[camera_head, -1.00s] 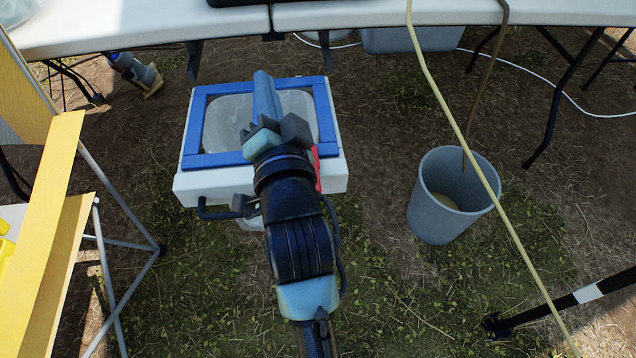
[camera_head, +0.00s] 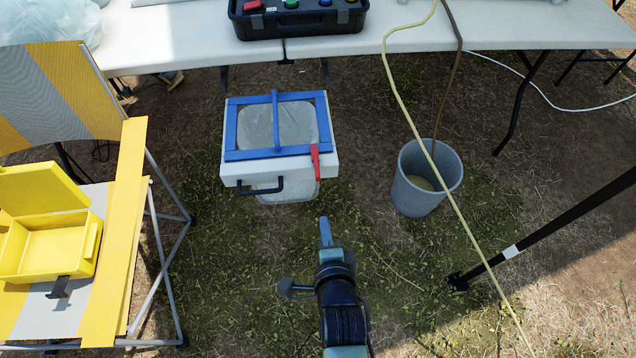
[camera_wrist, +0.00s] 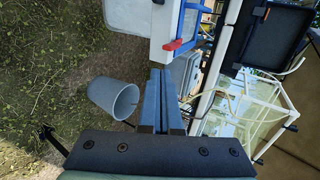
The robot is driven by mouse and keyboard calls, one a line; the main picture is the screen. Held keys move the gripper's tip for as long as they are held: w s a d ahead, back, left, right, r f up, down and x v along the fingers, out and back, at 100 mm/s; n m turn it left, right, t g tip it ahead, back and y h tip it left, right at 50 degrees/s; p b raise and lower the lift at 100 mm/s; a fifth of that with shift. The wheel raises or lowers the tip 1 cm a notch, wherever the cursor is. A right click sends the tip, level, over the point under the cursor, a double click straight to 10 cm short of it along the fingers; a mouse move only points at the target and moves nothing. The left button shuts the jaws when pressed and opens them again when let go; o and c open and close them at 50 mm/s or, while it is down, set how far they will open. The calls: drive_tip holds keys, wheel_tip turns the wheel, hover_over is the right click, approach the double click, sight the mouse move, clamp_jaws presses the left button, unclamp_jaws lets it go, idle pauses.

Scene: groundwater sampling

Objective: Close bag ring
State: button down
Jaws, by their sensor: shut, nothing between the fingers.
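The bag ring (camera_head: 235,155) is a blue square frame lying flat, as far as I can tell, on a white holder (camera_head: 330,171). A blue bar (camera_head: 276,125) crosses its middle. A clear bag (camera_head: 300,118) shows inside the frame and hangs below the holder. A red latch (camera_head: 315,158) sits at the front right corner; it also shows in the wrist view (camera_wrist: 172,45). A black handle (camera_head: 262,188) is on the holder's front. My gripper (camera_head: 325,222) is shut and empty, in front of the holder and apart from it. In the wrist view its fingers (camera_wrist: 160,75) are together.
A grey bucket (camera_head: 408,195) with a hose in it stands to the right. A folding chair (camera_head: 120,240) with an open yellow case (camera_head: 60,262) is at left. A white table (camera_head: 420,40) bears a black case (camera_head: 298,28) behind. A black pole (camera_head: 560,225) slants at right.

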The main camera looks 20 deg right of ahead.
drive_tip(key=b, duration=0.3)
approach(317, 178)
wheel_tip(317, 178, down, 4)
drive_tip(key=w, duration=0.2)
drive_tip(key=shift+w+d+r, duration=0.15)
drive_tip(key=shift+w+d, duration=0.15)
drive_tip(key=shift+w, duration=0.2)
drive_tip(key=shift+w+d+r, duration=0.15)
drive_tip(key=shift+w+d, duration=0.1)
drive_tip(key=shift+w, duration=0.25)
drive_tip(key=shift+w+d+b, duration=0.2)
drive_tip(key=shift+w+b, duration=0.15)
drive_tip(key=shift+w, duration=0.3)
drive_tip(key=shift+w, duration=0.1)
